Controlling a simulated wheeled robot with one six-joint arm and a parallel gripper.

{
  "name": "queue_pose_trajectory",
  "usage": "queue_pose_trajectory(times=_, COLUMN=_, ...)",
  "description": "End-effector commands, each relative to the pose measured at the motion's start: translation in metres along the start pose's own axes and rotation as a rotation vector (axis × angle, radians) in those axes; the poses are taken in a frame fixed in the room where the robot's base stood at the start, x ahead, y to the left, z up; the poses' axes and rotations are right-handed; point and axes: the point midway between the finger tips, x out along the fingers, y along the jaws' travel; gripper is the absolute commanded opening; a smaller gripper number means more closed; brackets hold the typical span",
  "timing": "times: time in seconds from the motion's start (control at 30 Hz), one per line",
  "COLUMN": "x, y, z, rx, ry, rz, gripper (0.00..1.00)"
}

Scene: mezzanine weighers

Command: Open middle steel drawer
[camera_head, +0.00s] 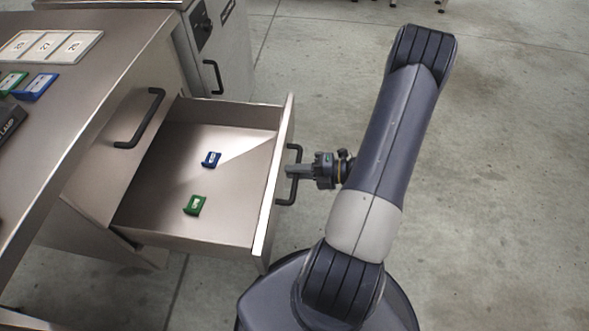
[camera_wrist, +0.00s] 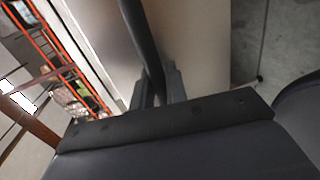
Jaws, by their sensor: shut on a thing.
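The steel drawer (camera_head: 180,238) stands pulled well out of the steel bench in the head view, with its inside showing. A blue tag (camera_head: 211,159) and a green tag (camera_head: 195,205) lie on its floor. My gripper (camera_head: 291,171) is at the drawer's front, shut on its dark bar handle (camera_head: 293,192). In the wrist view the handle (camera_wrist: 140,40) runs down between the two fingers (camera_wrist: 157,92) against the drawer front (camera_wrist: 195,50). Another drawer with a dark handle (camera_head: 142,120) sits shut above it.
The bench top (camera_head: 75,115) carries a white numbered tray (camera_head: 48,47), a green tag and blue tag (camera_head: 36,87), and a dark lamp-labelled box (camera_head: 10,122). A steel cabinet (camera_head: 228,60) stands behind the drawer. The concrete floor (camera_head: 490,190) at the right is clear.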

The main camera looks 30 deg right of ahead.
Motion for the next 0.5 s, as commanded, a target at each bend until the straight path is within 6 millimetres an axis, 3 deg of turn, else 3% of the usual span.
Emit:
queue_pose_trajectory(times=0.17, x=0.0003, y=-0.0007, z=-0.0004, rx=0.000, ry=0.002, rz=-0.002, gripper=0.00)
queue_pose_trajectory(times=0.2, x=0.0004, y=-0.0008, z=-0.0004, rx=0.000, ry=0.002, rz=-0.002, gripper=0.17)
queue_pose_trajectory(times=0.4, x=0.0003, y=-0.0004, z=-0.0001, rx=0.000, ry=0.001, rz=-0.001, gripper=0.34)
queue_pose_trajectory(times=0.5, x=0.0003, y=-0.0003, z=0.0000, rx=0.000, ry=0.001, rz=-0.001, gripper=0.34)
